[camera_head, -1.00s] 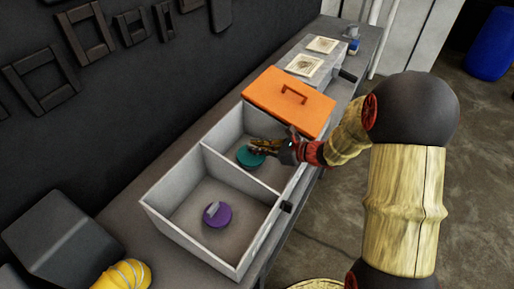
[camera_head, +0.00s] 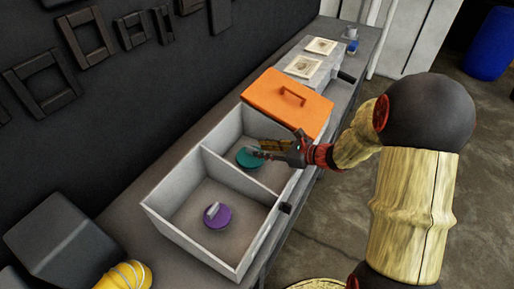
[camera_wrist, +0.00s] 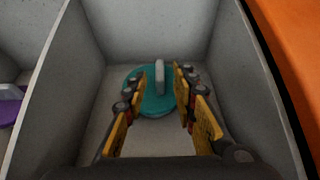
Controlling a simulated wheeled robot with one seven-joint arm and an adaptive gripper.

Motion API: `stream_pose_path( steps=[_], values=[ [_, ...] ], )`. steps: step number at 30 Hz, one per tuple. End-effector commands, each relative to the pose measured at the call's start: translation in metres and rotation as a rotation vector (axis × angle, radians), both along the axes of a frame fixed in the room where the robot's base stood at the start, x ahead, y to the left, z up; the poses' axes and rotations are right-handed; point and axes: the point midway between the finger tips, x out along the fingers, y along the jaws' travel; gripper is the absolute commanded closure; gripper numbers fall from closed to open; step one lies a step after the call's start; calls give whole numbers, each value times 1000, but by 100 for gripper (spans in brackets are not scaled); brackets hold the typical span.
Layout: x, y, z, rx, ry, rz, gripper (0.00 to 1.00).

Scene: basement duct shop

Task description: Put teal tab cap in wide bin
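The teal tab cap (camera_head: 250,157) is a round disc with a pale upright tab. It lies flat on the floor of the far compartment of a grey, two-compartment bin (camera_head: 165,218), and it also shows in the wrist view (camera_wrist: 152,103). The near compartment looks larger and holds a purple tab cap (camera_head: 217,216). My gripper (camera_head: 262,149) reaches over the far compartment from the right. In the wrist view my gripper (camera_wrist: 161,82) is open, with its yellow-padded fingers spread to either side of the tab and gaps between. I cannot tell the exact height of the fingertips above the cap.
A divider wall (camera_head: 240,172) separates the compartments. An orange lidded box (camera_head: 285,108) stands right behind the bin, close to my gripper. A grey box with pale square pieces (camera_head: 306,65) is further back. A yellow helmet (camera_head: 125,276) and dark box (camera_head: 65,243) are at the near left.

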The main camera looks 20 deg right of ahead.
Motion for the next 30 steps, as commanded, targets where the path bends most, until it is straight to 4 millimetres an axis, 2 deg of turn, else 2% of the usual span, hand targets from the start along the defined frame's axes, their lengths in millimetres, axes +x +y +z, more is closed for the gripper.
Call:
stream_pose_path(
  steps=[3,9,16,20,23,24,27,30],
  values=[
    [-17,-19,13,1,-1,-5,73],
    [-41,-43,27,0,0,-4,73],
    [-56,-54,35,-4,-2,5,73],
    [-69,-34,49,-87,-35,108,73],
    [-96,2,68,-247,-96,297,73],
    [-111,17,76,-330,-130,393,73],
    [-153,45,93,-562,-230,644,73],
    [-194,57,105,-800,-338,884,73]
  ],
)
